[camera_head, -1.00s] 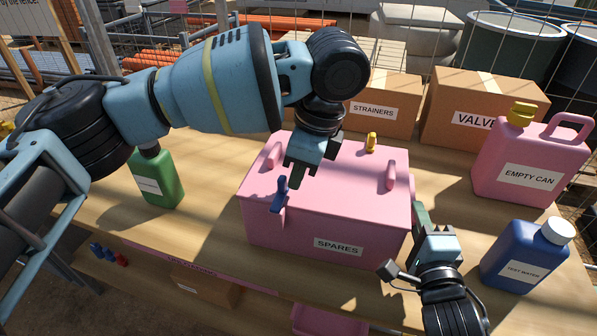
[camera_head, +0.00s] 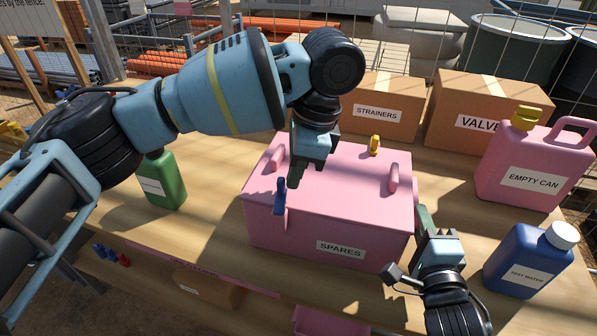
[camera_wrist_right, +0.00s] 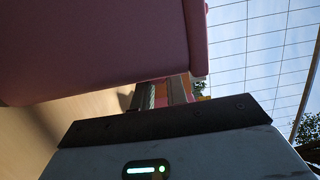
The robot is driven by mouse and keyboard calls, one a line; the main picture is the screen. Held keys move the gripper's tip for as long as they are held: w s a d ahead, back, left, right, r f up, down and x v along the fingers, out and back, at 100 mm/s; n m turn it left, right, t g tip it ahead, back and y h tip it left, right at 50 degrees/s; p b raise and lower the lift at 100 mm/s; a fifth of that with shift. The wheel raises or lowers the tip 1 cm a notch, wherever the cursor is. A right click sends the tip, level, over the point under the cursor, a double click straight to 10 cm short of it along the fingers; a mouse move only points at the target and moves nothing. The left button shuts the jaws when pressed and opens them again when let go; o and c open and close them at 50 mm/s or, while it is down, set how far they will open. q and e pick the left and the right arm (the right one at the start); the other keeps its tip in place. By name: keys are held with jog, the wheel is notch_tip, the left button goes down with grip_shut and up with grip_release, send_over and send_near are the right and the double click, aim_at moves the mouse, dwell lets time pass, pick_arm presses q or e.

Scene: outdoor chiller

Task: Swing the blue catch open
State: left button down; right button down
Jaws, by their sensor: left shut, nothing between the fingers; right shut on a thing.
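The pink box (camera_head: 329,228) labelled SPARES stands on the wooden bench with its lid down. The blue catch (camera_head: 280,197) is at the front left edge of the lid and stands nearly upright. My left gripper (camera_head: 294,182) points down just right of the catch's upper end, shut and empty; whether it touches the catch is unclear. My right gripper (camera_head: 422,220) is at the box's right side, shut on a part of the box that its fingers mostly hide. In the right wrist view, the fingers (camera_wrist_right: 162,94) lie close under the pink box wall (camera_wrist_right: 105,45).
Two pink handles stand on the lid. A green bottle (camera_head: 163,181) is left, a blue TEST WATER bottle (camera_head: 527,262) and pink can (camera_head: 532,165) right. Cardboard boxes (camera_head: 372,112) stand behind.

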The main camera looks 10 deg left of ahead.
pick_arm(q)
jog(key=n, duration=0.1)
jog(key=a+n, duration=0.1)
jog(key=shift+w+a+n+g, duration=0.2)
jog(key=shift+n+g, duration=0.1)
jog(key=shift+n, duration=0.1)
jog(key=n, duration=0.1)
jog(key=a+n, duration=0.1)
jog(key=n, duration=0.1)
jog(key=shift+a+n+g+h, duration=0.2)
jog(key=shift+n+g+h, duration=0.1)
jog(key=shift+g+h, duration=0.1)
jog(key=n, duration=0.1)
jog(key=a+n, duration=0.1)
jog(key=n, duration=0.1)
jog(key=shift+s+a+n+h, duration=0.15)
jog(key=shift+s+n+h, duration=0.15)
jog(key=shift+h, duration=0.1)
jog(key=shift+s+a+n+g, duration=0.15)
jog(key=shift+a+n+g, duration=0.05)
jog(key=shift+n, duration=0.4)
jog(key=shift+s+a+n+g, duration=0.1)
jog(key=shift+a+n+g, duration=0.1)
jog(key=shift+n, duration=0.4)
jog(key=shift+s+d, duration=0.1)
jog(key=shift+d, duration=0.05)
jog(key=shift+s+d, duration=0.4)
jog(key=shift+d, duration=0.1)
jog(key=shift+w, duration=0.15)
